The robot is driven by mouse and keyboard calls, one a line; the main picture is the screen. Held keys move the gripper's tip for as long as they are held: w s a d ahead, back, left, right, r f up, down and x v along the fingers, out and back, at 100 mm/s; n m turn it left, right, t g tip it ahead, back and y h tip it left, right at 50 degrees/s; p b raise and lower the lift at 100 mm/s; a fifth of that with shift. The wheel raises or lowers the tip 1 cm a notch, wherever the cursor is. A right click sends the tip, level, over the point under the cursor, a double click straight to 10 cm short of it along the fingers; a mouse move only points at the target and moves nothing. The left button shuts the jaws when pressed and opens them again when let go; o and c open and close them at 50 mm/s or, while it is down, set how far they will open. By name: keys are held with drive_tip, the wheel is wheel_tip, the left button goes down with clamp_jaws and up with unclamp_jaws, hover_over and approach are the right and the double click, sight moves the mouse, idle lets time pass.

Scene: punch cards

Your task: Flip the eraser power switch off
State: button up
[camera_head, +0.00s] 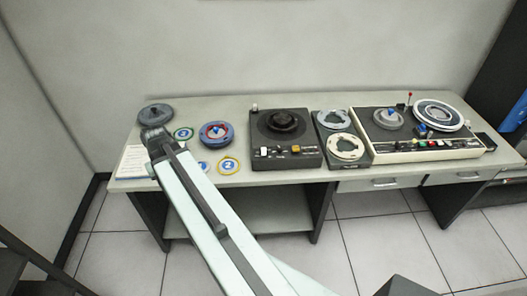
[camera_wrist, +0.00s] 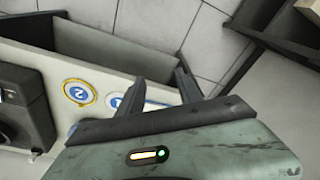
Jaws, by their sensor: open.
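The dark square unit with a round black hub, likely the eraser (camera_head: 309,157), sits on the table left of centre in the head view. Small white controls and an orange one (camera_head: 295,149) line its front; which is the power switch I cannot tell. Part of a dark unit, probably the same one, shows at the left edge of the wrist view (camera_wrist: 38,108). My gripper (camera_wrist: 163,88) is open and empty in the wrist view, its fingers over the table's front edge. In the head view my arm reaches the table's left end, well left of the eraser.
The table (camera_head: 240,104) also holds a cream-trimmed tape deck (camera_head: 440,153) at right, two reels (camera_head: 345,147) beside the eraser, and a blue-red reel (camera_head: 217,134) and numbered round labels (camera_head: 229,166) at left. A wall stands behind. Tiled floor (camera_head: 365,230) is open in front.

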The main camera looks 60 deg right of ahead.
drive_tip(key=s+d+m+h, duration=0.1)
drive_tip(key=s+d+m, duration=0.35)
drive_tip(key=d, duration=1.45)
drive_tip(key=m+t+h, duration=0.1)
drive_tip(key=m+h, duration=0.1)
approach(264, 152)
drive_tip(key=b+x, duration=0.8)
drive_tip(key=shift+s, duration=0.1)
drive_tip(key=shift+r, duration=0.1)
drive_tip(key=shift+r, duration=0.1)
clamp_jaws()
